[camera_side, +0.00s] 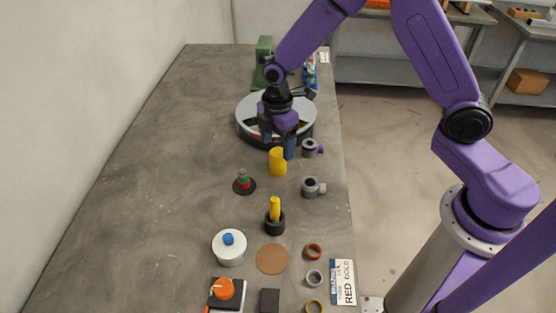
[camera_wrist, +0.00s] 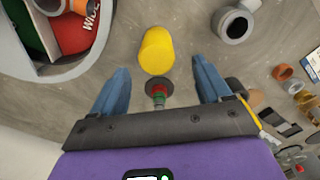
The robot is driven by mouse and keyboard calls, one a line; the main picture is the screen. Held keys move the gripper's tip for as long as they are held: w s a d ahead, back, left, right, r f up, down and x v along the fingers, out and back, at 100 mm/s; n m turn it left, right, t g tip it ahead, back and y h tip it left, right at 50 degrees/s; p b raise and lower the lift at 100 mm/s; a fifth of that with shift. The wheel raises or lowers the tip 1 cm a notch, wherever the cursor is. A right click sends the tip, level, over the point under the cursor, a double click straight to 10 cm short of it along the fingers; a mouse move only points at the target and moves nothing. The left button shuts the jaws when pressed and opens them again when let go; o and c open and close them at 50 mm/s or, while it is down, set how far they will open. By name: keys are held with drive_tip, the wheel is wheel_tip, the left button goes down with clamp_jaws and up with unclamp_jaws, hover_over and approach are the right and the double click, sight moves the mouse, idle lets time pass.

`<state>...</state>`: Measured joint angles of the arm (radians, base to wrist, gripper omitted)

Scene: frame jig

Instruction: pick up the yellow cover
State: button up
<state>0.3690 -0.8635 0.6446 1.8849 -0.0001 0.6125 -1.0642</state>
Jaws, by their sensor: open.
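The yellow cover (camera_side: 278,162) is a plain yellow cylinder standing on the grey table, just in front of the round tray. In the wrist view the yellow cover (camera_wrist: 156,52) lies ahead of the fingers, near the top middle. My gripper (camera_side: 277,148) has blue fingers and is open, close above and behind the cover in the side view. In the wrist view my gripper (camera_wrist: 163,80) shows its two fingers wide apart with nothing between them at the tips; I cannot tell the exact height gap to the cover.
A round grey tray (camera_side: 245,121) with coloured sections is behind the cover. Grey pipe fittings (camera_side: 310,187) stand to the right. A red and green stack (camera_side: 243,183) and a black cup with a yellow piece (camera_side: 275,218) stand in front. The table's left side is clear.

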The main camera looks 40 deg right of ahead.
sight(278, 152)
drive_tip(key=shift+w+d+f, duration=0.1)
drive_tip(key=shift+f, duration=1.45)
drive_tip(key=shift+w+d+f, duration=0.1)
drive_tip(key=shift+f, duration=1.4)
drive_tip(key=shift+c, duration=0.2)
drive_tip(key=c, duration=1)
